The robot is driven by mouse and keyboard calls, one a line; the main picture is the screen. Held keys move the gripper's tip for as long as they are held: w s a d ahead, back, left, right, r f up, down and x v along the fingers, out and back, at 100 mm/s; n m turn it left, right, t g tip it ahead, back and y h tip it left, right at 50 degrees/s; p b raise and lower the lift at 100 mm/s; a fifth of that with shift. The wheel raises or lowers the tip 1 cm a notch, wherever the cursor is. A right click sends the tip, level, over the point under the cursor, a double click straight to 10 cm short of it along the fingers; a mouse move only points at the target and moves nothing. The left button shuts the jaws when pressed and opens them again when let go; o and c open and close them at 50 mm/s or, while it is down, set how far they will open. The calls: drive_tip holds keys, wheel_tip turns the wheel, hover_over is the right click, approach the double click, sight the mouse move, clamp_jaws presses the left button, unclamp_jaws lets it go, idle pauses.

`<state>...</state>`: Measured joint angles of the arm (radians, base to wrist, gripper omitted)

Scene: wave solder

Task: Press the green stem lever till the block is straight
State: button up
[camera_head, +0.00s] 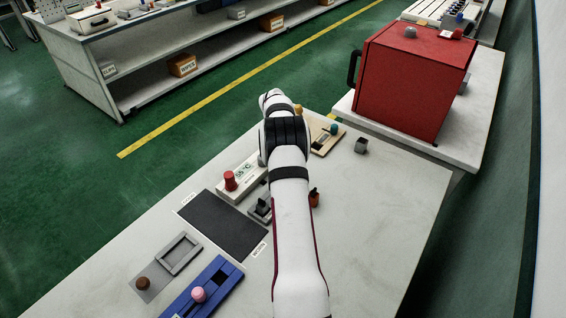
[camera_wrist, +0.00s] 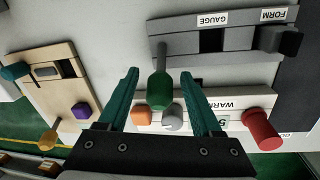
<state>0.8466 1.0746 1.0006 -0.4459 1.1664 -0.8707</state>
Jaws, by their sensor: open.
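In the wrist view, the green stem lever (camera_wrist: 159,92) has a grey stem and a dark green handle. It stands at the left end of a grey fixture (camera_wrist: 187,42) labelled GAUGE and FORM. A dark block (camera_wrist: 280,40) sits at the FORM end, and a dark slot (camera_wrist: 212,40) is under the GAUGE label. My gripper (camera_wrist: 159,75) is open, with its teal fingers on either side of the green handle; I cannot tell whether they touch it. In the head view my arm hides the gripper and the lever, but the dark block (camera_head: 263,205) shows.
A white panel (camera_wrist: 235,99) labelled WARM with a red knob (camera_wrist: 262,130) lies beside the fixture. An orange button (camera_wrist: 141,115) and grey dial (camera_wrist: 172,118) are near the fingers. A wooden board (camera_wrist: 55,90) with knobs is at left. A red oven (camera_head: 412,80) stands behind.

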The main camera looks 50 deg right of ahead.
drive_tip(key=shift+c, duration=0.3)
clamp_jaws()
drive_tip(key=shift+r, duration=0.1)
idle(1.0)
